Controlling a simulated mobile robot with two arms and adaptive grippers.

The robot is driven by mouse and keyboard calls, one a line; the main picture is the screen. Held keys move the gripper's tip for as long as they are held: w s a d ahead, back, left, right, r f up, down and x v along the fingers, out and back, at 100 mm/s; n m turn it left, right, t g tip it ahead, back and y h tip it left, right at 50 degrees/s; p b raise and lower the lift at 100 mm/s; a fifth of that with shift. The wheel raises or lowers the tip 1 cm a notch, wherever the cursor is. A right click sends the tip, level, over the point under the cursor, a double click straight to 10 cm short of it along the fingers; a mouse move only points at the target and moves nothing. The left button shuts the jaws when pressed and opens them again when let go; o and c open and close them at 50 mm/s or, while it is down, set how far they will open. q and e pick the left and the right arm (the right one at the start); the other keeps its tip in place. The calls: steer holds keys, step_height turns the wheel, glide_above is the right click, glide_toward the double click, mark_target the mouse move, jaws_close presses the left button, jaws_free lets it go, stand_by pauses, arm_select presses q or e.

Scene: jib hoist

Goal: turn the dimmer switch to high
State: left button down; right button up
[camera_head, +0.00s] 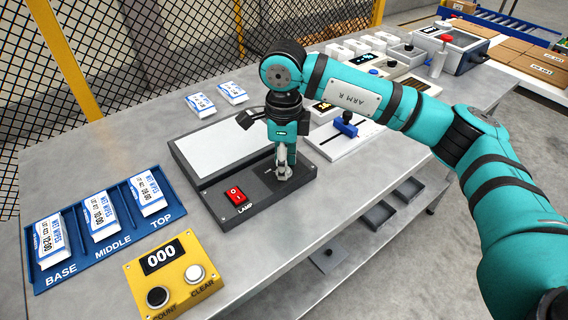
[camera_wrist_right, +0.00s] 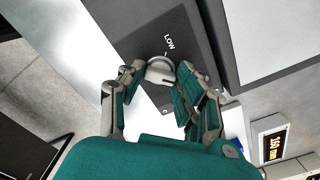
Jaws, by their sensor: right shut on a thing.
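The dimmer switch is a pale round knob (camera_wrist_right: 160,70) on a dark panel, with the word LOW printed beside it in the right wrist view. My right gripper (camera_wrist_right: 160,88) is shut on the knob, one finger on each side. In the head view my right gripper (camera_head: 283,172) points straight down onto the right part of the dark lamp panel (camera_head: 258,209) and mostly hides the knob. No HIGH mark can be read. My left gripper is not in view.
A red LAMP rocker switch (camera_head: 236,195) sits left of the knob, with a pale light plate (camera_head: 222,146) behind. A yellow counter box (camera_head: 172,272) reading 000 and a blue tray (camera_head: 115,241) with wipes packs stand to the left.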

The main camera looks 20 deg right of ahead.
steer(key=shift+r, duration=0.1)
stand_by(0.4)
steer(key=o, duration=1.1)
steer(key=shift+o, duration=0.2)
step_height(320, 180, up, 12)
